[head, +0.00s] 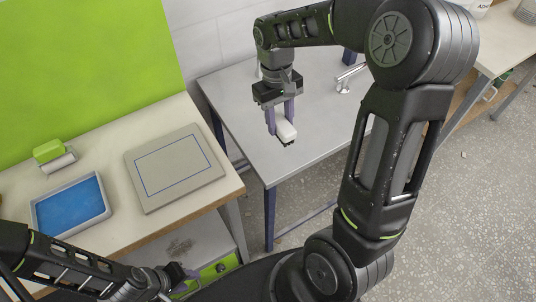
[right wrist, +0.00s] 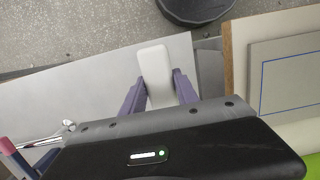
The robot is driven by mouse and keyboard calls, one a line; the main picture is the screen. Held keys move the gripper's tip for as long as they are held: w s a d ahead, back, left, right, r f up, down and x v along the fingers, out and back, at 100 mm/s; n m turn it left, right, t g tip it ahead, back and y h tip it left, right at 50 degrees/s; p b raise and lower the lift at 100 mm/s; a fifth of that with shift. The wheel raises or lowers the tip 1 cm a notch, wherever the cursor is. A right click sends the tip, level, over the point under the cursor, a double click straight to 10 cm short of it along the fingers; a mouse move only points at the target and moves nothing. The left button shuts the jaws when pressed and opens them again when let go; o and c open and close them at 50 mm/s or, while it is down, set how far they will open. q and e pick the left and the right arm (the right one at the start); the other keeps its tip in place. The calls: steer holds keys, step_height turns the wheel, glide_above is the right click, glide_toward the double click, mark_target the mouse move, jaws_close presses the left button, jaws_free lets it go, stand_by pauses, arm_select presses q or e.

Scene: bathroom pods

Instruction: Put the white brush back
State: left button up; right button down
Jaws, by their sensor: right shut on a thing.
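The white brush (head: 287,131) is between the two purple fingers of my right gripper (head: 280,125), held above the grey metal table (head: 225,92). Dark bristles show under its white top. In the right wrist view the white brush (right wrist: 154,68) sticks out beyond the fingers of my right gripper (right wrist: 158,88), which are shut on its sides. My left gripper (head: 180,273) is low at the bottom left, by the front of the wooden table; its fingers are partly hidden and its opening is unclear.
The wooden table (head: 105,125) at left bears a flat beige board (head: 205,178) with a blue outline, a grey tray with a blue inside (head: 70,206), and a green-and-white object (head: 50,153). A metal fixture (head: 345,80) stands on the grey table. A gap separates the two tables.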

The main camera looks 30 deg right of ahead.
steer(key=shift+d, duration=0.1)
steer(key=shift+f+p, duration=0.45)
steer(key=shift+f, duration=2.7)
step_height(320, 180, down, 4)
steer(key=shift+r+p, duration=0.25)
steer(key=shift+p, duration=0.1)
steer(key=shift+f, duration=0.1)
steer(key=shift+f, duration=0.1)
steer(key=shift+f, duration=0.15)
steer(key=c, duration=0.9)
jaws_free()
